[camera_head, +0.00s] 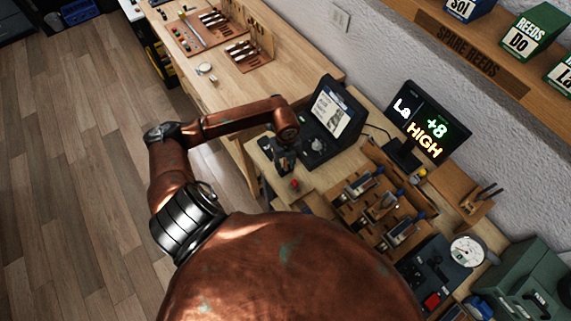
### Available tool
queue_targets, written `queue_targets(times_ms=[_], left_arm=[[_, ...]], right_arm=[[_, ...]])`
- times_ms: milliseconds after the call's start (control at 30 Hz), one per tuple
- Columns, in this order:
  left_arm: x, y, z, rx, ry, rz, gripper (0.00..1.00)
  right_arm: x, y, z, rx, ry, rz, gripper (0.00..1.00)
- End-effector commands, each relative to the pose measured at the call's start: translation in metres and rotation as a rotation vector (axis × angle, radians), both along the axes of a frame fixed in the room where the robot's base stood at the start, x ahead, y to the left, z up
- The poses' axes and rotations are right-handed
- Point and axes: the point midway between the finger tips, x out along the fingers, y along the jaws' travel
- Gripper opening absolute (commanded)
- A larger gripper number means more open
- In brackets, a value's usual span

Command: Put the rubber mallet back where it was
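I cannot make out the rubber mallet anywhere in this view. My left gripper (284,162) points down over the near left end of the workbench (318,178), in front of the black case with a screen (330,118). It is small and dark, and I cannot tell whether its fingers are open or shut, or whether it holds anything. A small red knob-like thing (295,184) lies just below it. My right gripper is not in view. My own copper-coloured body hides much of the near part of the bench.
A lit display (426,122) reads "La +8 HIGH". A wooden rack with several metal pieces (378,205) stands mid-bench. A round dial (467,250) and a green machine (520,284) are at right. A shelf labelled SPARE REEDS (470,50) hangs above. A longer bench (262,88) extends behind.

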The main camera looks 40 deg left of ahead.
Motion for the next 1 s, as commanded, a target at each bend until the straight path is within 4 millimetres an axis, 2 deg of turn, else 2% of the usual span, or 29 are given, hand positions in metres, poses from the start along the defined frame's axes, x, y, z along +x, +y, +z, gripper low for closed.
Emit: queue_targets(times_ms=[133, 267, 700, 833, 1000], left_arm=[[0.000, 0.000, 0.002, 0.000, 0.000, 0.000, 0.28], [0.001, 0.001, 0.012, 0.001, -0.003, -0.001, 0.28], [0.001, 0.001, 0.098, 0.002, -0.003, 0.000, 0.28], [0.001, 0.000, 0.114, 0.001, -0.003, 0.000, 0.28], [0.000, 0.000, 0.123, 0.000, 0.000, 0.000, 0.28]], right_arm=[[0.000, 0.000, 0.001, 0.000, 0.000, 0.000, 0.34], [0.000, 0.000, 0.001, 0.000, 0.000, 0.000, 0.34], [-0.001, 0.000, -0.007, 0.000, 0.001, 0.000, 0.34], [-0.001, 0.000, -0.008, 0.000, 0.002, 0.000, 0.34], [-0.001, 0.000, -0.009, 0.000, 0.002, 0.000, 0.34]])
